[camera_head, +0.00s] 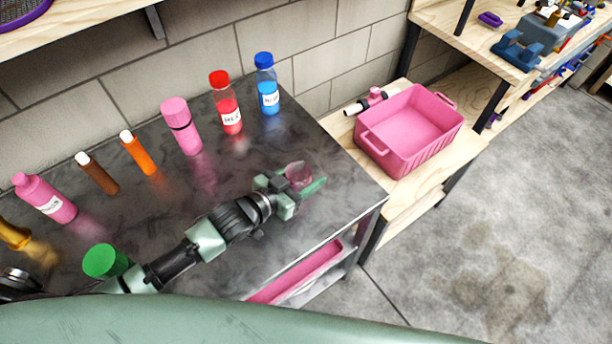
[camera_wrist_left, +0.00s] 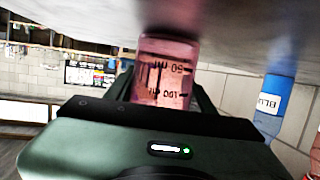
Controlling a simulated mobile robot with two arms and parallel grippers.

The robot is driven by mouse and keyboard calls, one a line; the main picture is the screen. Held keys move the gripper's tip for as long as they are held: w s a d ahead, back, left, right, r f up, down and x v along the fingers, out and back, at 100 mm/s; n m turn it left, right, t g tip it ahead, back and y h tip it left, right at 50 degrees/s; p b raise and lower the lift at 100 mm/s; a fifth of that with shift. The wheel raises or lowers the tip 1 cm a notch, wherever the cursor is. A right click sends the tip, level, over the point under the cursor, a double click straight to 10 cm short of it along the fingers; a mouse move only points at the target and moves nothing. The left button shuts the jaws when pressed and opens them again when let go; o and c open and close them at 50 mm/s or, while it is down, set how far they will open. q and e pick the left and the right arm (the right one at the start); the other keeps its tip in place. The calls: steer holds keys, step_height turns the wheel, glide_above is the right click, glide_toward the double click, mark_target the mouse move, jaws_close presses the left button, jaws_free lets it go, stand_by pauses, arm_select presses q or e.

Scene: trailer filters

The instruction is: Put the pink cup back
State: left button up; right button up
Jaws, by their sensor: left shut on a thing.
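The pink cup (camera_head: 298,172) is a small see-through pink vessel near the right end of the dark table. My left gripper (camera_head: 299,187) is shut around it, with the green fingers on its sides. In the left wrist view the cup (camera_wrist_left: 166,75) shows printed volume marks between the fingers, and the picture is upside down. I cannot tell whether its base touches the table top. My right gripper is not in view.
Red (camera_head: 226,103) and blue (camera_head: 267,85) bottles, a pink cylinder (camera_head: 182,126) and several other containers line the table's back. A green-capped item (camera_head: 104,261) stands near my arm. A pink crate (camera_head: 409,131) sits on the wooden shelf to the right.

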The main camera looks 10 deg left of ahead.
arm_select(q)
steer(key=shift+s, duration=0.15)
steer(key=o, duration=1.6)
steer(key=shift+f, duration=0.15)
steer(key=shift+c, duration=0.2)
steer(key=shift+s+a+r, duration=0.15)
steer(key=shift+r, duration=0.1)
steer(key=b+v, duration=0.1)
steer(key=v, duration=1)
steer(key=shift+s+a+r, duration=0.1)
steer(key=shift+s+r, duration=0.05)
steer(key=shift+r, duration=0.1)
steer(key=shift+f, duration=0.1)
